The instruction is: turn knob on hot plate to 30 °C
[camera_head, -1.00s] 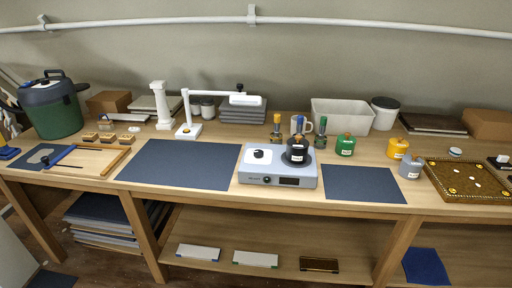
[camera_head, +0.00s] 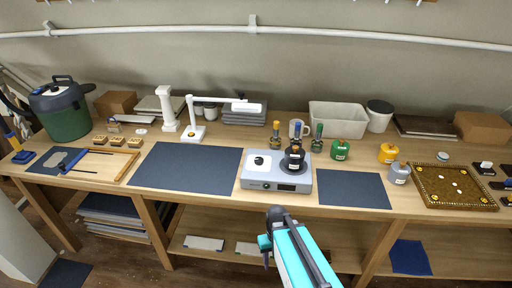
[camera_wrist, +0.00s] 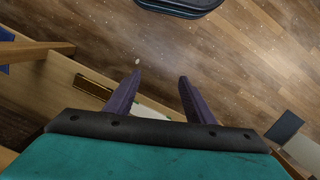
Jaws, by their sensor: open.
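The hot plate (camera_head: 276,185) is a pale grey box with a small display on its front, standing on the wooden bench between two dark mats. A dark round knob or cap (camera_head: 259,161) sits on the white left part of its top. A small dark knob (camera_head: 266,186) shows on its front face. A black pot (camera_head: 293,160) stands on the right part of its top. My gripper (camera_head: 268,253) is in front of the bench and below the hot plate, apart from it. In the wrist view my gripper (camera_wrist: 160,95) is open and empty, its two dark fingers spread above the floor.
Dark mats lie left (camera_head: 186,167) and right (camera_head: 353,189) of the hot plate. A green pot (camera_head: 340,150), a yellow pot (camera_head: 388,153) and a grey pot (camera_head: 398,173) stand to the right. A white lamp (camera_head: 193,130) stands behind left. The lower shelf (camera_head: 330,230) carries flat boxes.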

